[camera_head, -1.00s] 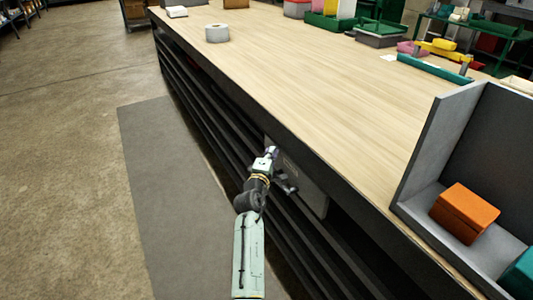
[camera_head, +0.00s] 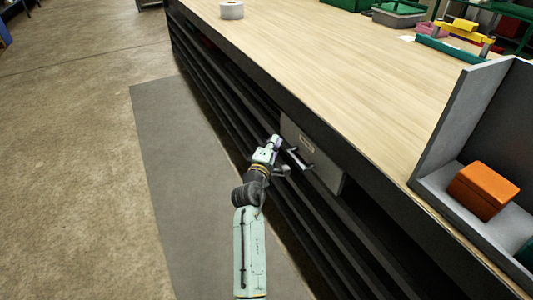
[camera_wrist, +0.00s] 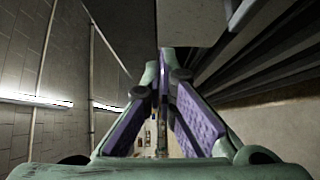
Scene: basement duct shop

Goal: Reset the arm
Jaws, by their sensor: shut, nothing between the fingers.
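My arm (camera_head: 250,240) reaches forward from the bottom of the head view, beside the workbench. My gripper (camera_head: 277,140) is beside a grey drawer front (camera_head: 326,168) set under the benchtop. The drawer front has a dark bar handle (camera_head: 298,159) and a small label. I cannot tell whether the gripper touches the handle. In the wrist view, the green and purple fingers of my gripper (camera_wrist: 164,62) come together at the tips with nothing between them. A pale flat panel (camera_wrist: 190,22) shows just beyond them.
The wooden benchtop (camera_head: 300,60) is mostly clear. It holds a white roll (camera_head: 231,10), a grey bin (camera_head: 398,16) and a grey open-fronted stand (camera_head: 458,125) with an orange box (camera_head: 483,190). Dark shelves (camera_head: 225,105) run below. A grey mat (camera_head: 165,150) and open floor lie left.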

